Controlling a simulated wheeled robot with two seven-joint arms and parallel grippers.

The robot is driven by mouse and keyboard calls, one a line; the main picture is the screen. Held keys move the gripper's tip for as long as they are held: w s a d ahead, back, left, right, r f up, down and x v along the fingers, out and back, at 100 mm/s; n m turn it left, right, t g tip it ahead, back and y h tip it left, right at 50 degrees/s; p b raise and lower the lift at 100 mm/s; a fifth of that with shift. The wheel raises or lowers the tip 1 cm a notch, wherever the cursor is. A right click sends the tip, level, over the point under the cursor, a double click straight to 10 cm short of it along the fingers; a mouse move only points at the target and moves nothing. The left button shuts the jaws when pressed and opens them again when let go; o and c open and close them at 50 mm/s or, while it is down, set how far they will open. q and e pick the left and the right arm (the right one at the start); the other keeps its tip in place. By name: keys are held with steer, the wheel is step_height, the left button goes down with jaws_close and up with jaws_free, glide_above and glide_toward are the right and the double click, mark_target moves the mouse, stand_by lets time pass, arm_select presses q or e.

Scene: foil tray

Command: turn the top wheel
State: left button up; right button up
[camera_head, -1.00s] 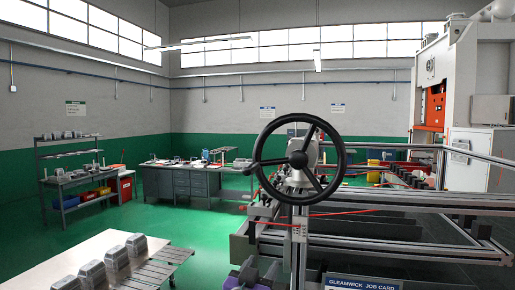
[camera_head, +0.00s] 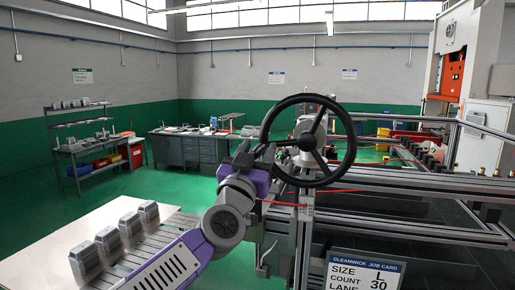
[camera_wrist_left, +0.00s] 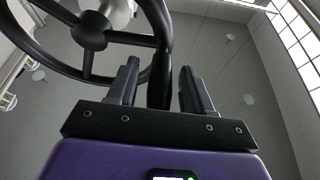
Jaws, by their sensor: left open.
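The top wheel (camera_head: 308,141) is a black three-spoke handwheel, upright on a grey mount above the machine frame. In the head view my left gripper (camera_head: 254,151), purple and black, is at the wheel's left edge and covers part of it. In the left wrist view the wheel (camera_wrist_left: 90,32) fills the upper left. There my left gripper (camera_wrist_left: 160,84) is open, and a stretch of the black rim appears between its two fingers. I cannot tell whether either finger touches it. The wheel's knob, seen earlier at its left, is hidden now. My right gripper is not in view.
Aluminium rails (camera_head: 420,184) of the machine extend right of the wheel. A job card (camera_head: 365,272) stands at the front. A pale table (camera_head: 62,243) with several metal blocks lies at lower left. Workbenches (camera_head: 200,150) stand farther back, with green floor between.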

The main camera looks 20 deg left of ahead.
arm_select(q)
steer(key=shift+w, duration=0.1)
jaws_close()
steer(key=shift+a+f, duration=0.1)
stand_by(0.4)
